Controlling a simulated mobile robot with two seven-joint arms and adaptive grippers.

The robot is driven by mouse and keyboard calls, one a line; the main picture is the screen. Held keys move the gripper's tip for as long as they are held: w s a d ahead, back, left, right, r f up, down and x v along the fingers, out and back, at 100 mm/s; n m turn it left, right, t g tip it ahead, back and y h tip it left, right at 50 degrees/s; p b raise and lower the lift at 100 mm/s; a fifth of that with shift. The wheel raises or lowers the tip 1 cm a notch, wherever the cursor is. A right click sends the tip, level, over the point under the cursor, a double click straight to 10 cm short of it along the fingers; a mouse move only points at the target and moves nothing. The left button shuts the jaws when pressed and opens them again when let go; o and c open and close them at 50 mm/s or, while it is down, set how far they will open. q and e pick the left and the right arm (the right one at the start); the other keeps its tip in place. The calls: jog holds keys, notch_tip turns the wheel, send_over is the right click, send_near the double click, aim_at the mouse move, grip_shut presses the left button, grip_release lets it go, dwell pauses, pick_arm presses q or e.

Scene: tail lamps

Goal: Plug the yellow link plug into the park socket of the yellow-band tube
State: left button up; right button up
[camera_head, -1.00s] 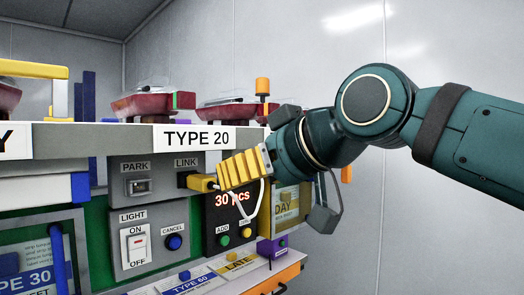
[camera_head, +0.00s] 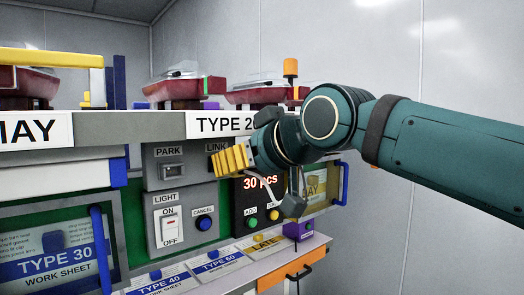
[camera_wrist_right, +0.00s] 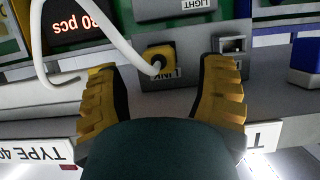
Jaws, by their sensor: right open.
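The yellow link plug (camera_wrist_right: 165,53) sits in the LINK socket of the grey panel, its white cable (camera_wrist_right: 100,22) curving away in the right wrist view. My right gripper (camera_wrist_right: 164,68) is open, its yellow fingers on either side of the plug in that view; I cannot tell whether they touch it. In the head view my right gripper (camera_head: 228,161) covers the plug and LINK socket. The PARK socket (camera_head: 169,170), dark and empty, is left of it; it also shows in the right wrist view (camera_wrist_right: 232,46). I cannot make out a yellow-band tube. My left gripper is not in view.
Below PARK is a LIGHT switch (camera_head: 170,225) with a blue CANCEL button (camera_head: 204,223) beside it. A dark "30 pcs" display (camera_head: 262,184) stands right of LINK. The shelf edge (camera_head: 150,128) overhangs the panel, with red lamps (camera_head: 172,89) above.

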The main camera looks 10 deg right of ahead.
jog(key=shift+x, duration=0.95)
jog(key=shift+s, duration=0.1)
grip_shut()
